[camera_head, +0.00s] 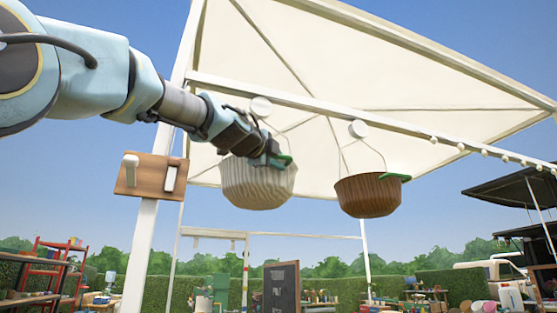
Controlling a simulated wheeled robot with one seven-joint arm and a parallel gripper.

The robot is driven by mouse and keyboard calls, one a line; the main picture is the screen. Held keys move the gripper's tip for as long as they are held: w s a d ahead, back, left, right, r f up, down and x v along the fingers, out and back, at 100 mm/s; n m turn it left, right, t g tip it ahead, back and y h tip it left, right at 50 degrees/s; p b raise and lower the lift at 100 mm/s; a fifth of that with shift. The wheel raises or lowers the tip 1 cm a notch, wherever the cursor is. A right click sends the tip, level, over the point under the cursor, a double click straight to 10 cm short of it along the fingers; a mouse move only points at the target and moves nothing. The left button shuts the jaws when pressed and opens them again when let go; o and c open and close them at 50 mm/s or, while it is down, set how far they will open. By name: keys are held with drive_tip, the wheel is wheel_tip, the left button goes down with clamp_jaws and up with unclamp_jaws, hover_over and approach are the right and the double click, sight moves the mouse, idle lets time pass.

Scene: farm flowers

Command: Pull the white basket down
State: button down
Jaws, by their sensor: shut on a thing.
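The white basket (257,187) is ribbed and hangs upright by thin wires from a round pulley (261,106) on the canopy's crossbar. My gripper (281,161) reaches in from the upper left and is at the basket's rim, shut on the green part (287,158) at its right side. My arm's end covers the top of the basket and part of its wires, so the inside is hidden and the exact contact of the fingers is hard to see.
A brown basket (368,195) hangs to the right from a second pulley (358,129). A white post (141,250) with a wooden hook board (151,175) stands at left below my arm. A chalkboard (281,290) stands lower down. Open air lies below the baskets.

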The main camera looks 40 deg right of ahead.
drive_tip(key=shift+s+a+r, duration=0.1)
drive_tip(key=shift+r, duration=0.25)
wheel_tip(320, 180, down, 47)
drive_tip(key=b, duration=5.1)
drive_tip(key=shift+f, duration=0.2)
drive_tip(key=c, duration=0.8)
unclamp_jaws()
drive_tip(key=shift+c, duration=0.2)
drive_tip(key=b+v, duration=0.3)
drive_tip(key=v, duration=0.7)
drive_tip(key=shift+s+a, duration=0.15)
drive_tip(key=shift+a, duration=0.15)
drive_tip(key=shift+f, duration=0.1)
